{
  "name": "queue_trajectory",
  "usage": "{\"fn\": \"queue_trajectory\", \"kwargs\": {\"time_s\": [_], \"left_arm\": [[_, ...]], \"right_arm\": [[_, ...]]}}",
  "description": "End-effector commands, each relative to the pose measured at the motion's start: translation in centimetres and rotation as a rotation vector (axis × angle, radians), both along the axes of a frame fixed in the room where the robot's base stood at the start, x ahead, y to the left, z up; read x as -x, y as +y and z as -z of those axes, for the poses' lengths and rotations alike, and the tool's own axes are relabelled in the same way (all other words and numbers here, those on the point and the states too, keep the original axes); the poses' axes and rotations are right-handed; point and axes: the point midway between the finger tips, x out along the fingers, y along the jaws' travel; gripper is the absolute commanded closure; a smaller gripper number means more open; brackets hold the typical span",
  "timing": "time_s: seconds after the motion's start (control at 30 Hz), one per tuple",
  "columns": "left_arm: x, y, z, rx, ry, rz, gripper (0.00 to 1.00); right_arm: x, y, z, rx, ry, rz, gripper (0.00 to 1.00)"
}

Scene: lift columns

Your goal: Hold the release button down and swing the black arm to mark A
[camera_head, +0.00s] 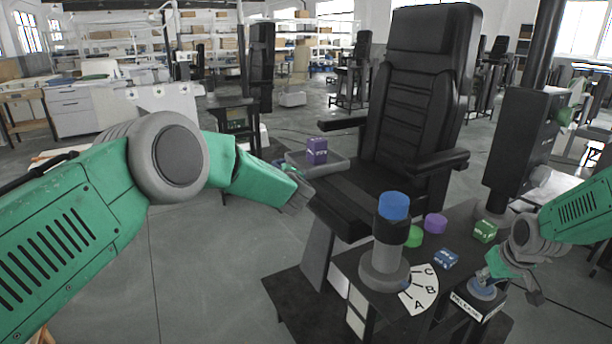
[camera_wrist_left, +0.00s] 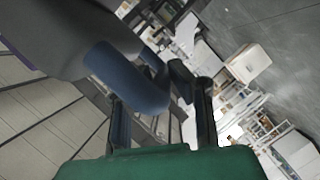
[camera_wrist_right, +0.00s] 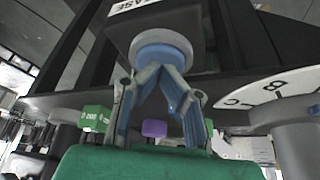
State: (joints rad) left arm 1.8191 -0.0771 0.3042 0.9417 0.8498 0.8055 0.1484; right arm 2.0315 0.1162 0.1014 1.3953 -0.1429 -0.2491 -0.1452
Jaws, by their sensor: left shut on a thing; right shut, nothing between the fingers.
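The release button (camera_head: 482,290) is a blue disc on a box with a RELEASE label. My right gripper (camera_head: 530,285) is shut and empty, its fingertips at the button; the right wrist view shows the tips against the blue disc (camera_wrist_right: 160,52). A grey post (camera_head: 383,268) has a black part (camera_head: 399,233) under a blue cap (camera_head: 394,206). I cannot tell which way the black arm points. The white dial (camera_head: 419,290) beside it carries marks A, B and C.
A purple block (camera_head: 317,150) rests on the tray beside the black chair (camera_head: 415,100). The floor at left is clear.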

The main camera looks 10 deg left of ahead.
Motion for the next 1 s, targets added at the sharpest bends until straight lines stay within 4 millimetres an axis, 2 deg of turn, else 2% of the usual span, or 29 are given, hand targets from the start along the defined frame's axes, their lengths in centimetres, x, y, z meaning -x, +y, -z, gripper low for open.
{"fn": "queue_trajectory", "kwargs": {"time_s": [0.47, 0.5, 0.53, 1.0], "left_arm": [[-0.4, -0.48, 0.13, 0.002, 0.003, 0.017, 1.0], [-0.41, -0.49, 0.11, 0.002, 0.003, 0.017, 0.73], [-0.41, -0.48, 0.1, 0.003, 0.003, 0.017, 0.64], [0.42, -0.55, -0.32, 0.001, 0.0, 0.012, 0.64]], "right_arm": [[0.01, 0.02, 0.29, 0.0, 0.006, 0.0, 1.0], [0.01, 0.02, 0.3, 0.0, 0.006, 0.0, 1.0], [0.0, 0.02, 0.29, 0.0, 0.006, 0.0, 1.0], [0.13, -0.11, 0.14, 0.001, 0.003, 0.0, 1.0]]}}
